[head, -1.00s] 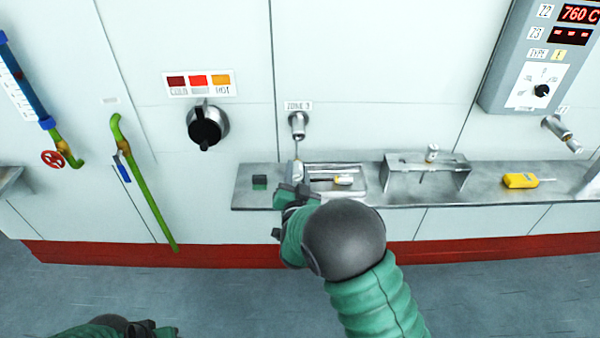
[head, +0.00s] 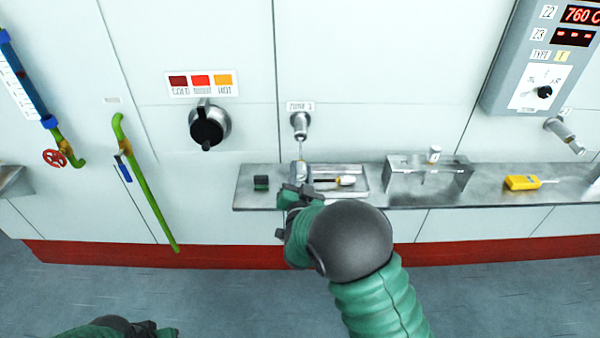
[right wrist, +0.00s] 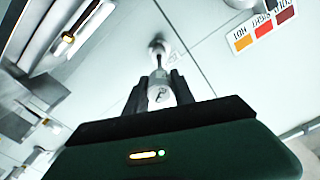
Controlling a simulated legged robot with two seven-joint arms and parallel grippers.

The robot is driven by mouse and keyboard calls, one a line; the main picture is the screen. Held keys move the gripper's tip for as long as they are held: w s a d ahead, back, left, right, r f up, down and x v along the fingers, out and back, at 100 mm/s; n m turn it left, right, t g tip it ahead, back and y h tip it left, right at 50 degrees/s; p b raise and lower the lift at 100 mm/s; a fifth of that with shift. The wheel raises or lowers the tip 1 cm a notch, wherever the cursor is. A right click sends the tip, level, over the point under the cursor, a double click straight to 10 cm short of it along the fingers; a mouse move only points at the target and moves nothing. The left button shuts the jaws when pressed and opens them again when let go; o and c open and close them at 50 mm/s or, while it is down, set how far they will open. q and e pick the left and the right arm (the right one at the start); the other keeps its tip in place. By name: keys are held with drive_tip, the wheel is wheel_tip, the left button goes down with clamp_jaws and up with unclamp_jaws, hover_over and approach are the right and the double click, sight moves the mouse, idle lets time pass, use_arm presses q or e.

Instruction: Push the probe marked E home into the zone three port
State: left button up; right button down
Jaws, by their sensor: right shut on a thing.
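My right gripper (head: 297,187) is shut on a probe (head: 301,169) with a pale head and thin dark rod, held upright below the zone three port (head: 299,122). In the right wrist view the probe's head (right wrist: 160,93) sits between the fingers, with a dark mark too blurred to read surely. Its rod reaches the mouth of the port (right wrist: 158,46); how far the tip is inside I cannot tell. Most of the head stands clear below the port. My left gripper (head: 165,331) is low at the left edge of the floor, its fingers unclear.
A steel shelf (head: 250,199) runs under the port. It bears a dark green block (head: 261,183), a tray (head: 361,190) with another probe (head: 345,181), a metal rack (head: 398,183) and a yellow meter (head: 522,183). A black knob (head: 206,130) juts from the wall at the left.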

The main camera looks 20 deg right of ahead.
sight(301, 140)
drive_tip(key=shift+d, duration=0.1)
drive_tip(key=shift+d, duration=0.1)
drive_tip(key=shift+b+x, duration=1.65)
drive_tip(key=shift+x, duration=3.8)
drive_tip(key=c, duration=1)
unclamp_jaws()
drive_tip(key=shift+f, duration=0.15)
drive_tip(key=shift+o, duration=0.2)
drive_tip(key=b+v, duration=0.1)
drive_tip(key=v, duration=1.6)
drive_tip(key=shift+f, duration=0.1)
drive_tip(key=shift+w, duration=0.1)
